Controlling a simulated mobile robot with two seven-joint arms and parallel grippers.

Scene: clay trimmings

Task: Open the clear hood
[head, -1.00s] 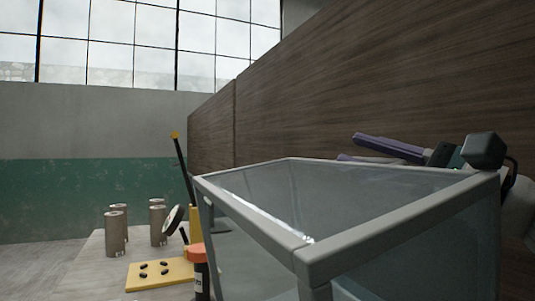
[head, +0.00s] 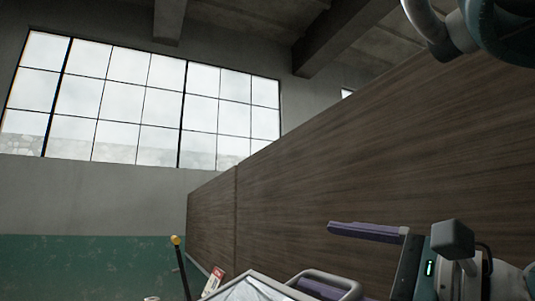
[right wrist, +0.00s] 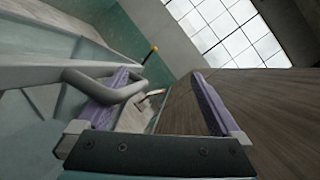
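The clear hood (head: 250,289) shows at the bottom edge of the head view as a grey-framed glass corner; most of it is cut off. Its grey loop handle (head: 328,277) is beside my right gripper (head: 350,260). In the right wrist view, the hood (right wrist: 35,65) is at the left and the handle (right wrist: 132,92) crosses the left purple finger, which appears to pass through the loop. My right gripper (right wrist: 160,105) is open, its fingers wide apart. Whether the finger touches the handle, I cannot tell. My left gripper is not in view.
A wood-grain panel (head: 390,150) rises along the right side, close to my right gripper. A dark rod with a yellow tip (head: 178,255) and a red and white card (head: 212,281) stand left of the hood. The tabletop is mostly out of the head view.

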